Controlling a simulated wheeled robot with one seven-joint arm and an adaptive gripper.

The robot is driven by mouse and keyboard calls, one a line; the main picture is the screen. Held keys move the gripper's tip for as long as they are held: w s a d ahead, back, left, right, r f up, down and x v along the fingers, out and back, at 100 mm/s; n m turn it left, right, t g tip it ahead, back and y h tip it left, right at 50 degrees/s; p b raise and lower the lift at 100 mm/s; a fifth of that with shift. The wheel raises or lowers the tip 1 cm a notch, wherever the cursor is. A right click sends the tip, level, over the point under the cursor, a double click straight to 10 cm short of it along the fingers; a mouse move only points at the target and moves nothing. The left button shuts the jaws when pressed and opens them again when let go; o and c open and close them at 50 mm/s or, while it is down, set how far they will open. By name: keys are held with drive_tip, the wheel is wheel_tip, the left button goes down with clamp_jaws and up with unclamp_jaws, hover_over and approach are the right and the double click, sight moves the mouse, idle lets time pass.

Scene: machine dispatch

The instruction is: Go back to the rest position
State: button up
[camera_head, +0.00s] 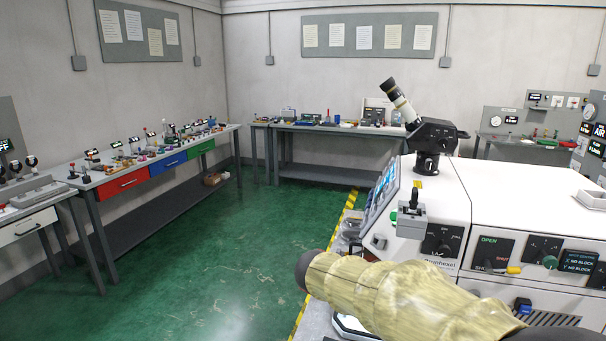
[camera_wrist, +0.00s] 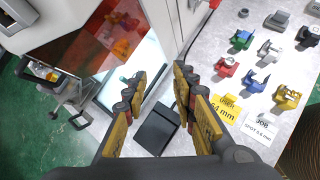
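My gripper (camera_wrist: 160,82) shows in the wrist view with its two yellow-padded fingers apart. Nothing is held between them. It is over a grey worktop (camera_wrist: 208,50), with a dark flat block (camera_wrist: 157,128) below and between the fingers. In the head view my arm in a yellowish sleeve crosses the lower right, in front of a white machine (camera_head: 520,215). The gripper itself cannot be made out in the head view.
On the worktop right of the fingers are a red part (camera_wrist: 226,67), a blue part (camera_wrist: 257,83), a yellow part (camera_wrist: 287,97) and printed labels (camera_wrist: 225,108). A red-tinted panel (camera_wrist: 108,38) is close at left. The green floor (camera_head: 215,250) is open left of the machine.

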drive_tip(key=s+d+r+m+y, duration=0.2)
drive_tip(key=s+m, duration=0.3)
drive_tip(key=s, duration=0.3)
drive_tip(key=s+d+r+m+y, duration=0.2)
drive_tip(key=s+m, duration=0.3)
drive_tip(key=s, duration=0.2)
drive_tip(key=s+a+m+t+y, duration=0.1)
drive_tip(key=s+a+m+y, duration=0.2)
drive_tip(key=s+m, duration=0.7)
drive_tip(key=s+f, duration=0.1)
drive_tip(key=s, duration=0.3)
drive_tip(key=shift+s+a+m+y, duration=0.2)
drive_tip(key=shift+a+m+y, duration=0.1)
drive_tip(key=shift+a+y, duration=0.1)
